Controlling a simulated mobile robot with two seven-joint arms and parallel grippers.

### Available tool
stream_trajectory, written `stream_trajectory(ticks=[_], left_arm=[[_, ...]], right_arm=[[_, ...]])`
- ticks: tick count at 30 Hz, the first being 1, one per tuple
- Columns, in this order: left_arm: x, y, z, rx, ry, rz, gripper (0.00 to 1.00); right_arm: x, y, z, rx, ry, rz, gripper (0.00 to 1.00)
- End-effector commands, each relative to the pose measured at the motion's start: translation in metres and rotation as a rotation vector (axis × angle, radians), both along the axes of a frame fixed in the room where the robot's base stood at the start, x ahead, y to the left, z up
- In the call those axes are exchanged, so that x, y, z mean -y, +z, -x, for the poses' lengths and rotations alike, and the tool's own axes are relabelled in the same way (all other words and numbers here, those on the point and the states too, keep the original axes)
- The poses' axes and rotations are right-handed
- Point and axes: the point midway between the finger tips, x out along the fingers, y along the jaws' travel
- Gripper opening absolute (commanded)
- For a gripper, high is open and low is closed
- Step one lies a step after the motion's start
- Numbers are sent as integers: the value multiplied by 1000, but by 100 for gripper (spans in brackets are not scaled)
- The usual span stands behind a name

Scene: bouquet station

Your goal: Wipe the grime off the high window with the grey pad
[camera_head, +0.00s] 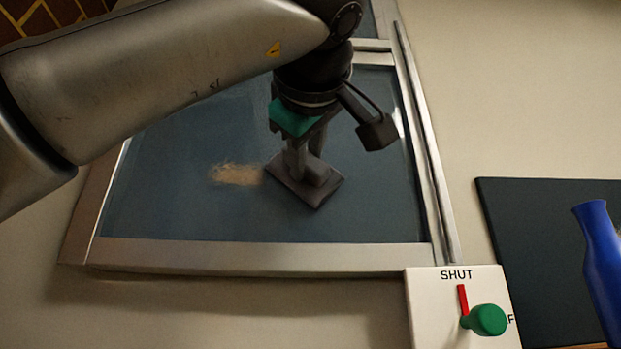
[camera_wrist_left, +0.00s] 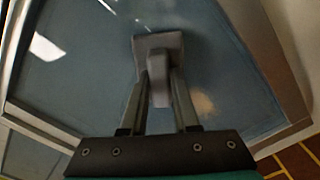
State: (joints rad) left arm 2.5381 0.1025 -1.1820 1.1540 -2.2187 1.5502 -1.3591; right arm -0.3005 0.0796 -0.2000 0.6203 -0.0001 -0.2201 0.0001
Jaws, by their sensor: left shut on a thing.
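The high window (camera_head: 370,215) has a dark blue-grey pane in a pale metal frame. A tan patch of grime (camera_head: 236,174) lies on the pane, left of the pad. The patch also shows faintly in the left wrist view (camera_wrist_left: 202,101), right of the gripper. My left gripper (camera_head: 303,160) is shut on the handle of the grey pad (camera_head: 318,191). In the left wrist view the fingers (camera_wrist_left: 158,85) close on the handle and the pad (camera_wrist_left: 158,42) lies at or very near the glass. I cannot tell whether it touches. My right gripper is not in view.
A white box (camera_head: 435,300) marked SHUT, with a green knob (camera_head: 487,320) and red pointer, sits below the window's right corner. A blue bottle (camera_head: 601,255) stands by a dark panel (camera_head: 530,250) at right. Brick (camera_head: 40,18) shows top left.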

Motion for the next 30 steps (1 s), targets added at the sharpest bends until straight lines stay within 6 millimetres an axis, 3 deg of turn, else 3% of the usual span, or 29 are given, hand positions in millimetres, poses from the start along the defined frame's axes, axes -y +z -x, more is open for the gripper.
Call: stream_trajectory(ticks=[6, 30], left_arm=[[-21, 0, -2, 0, 4, 4, 0], [-65, 0, -3, -1, 5, 2, 0]], right_arm=[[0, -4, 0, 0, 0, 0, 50], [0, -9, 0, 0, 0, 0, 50]])
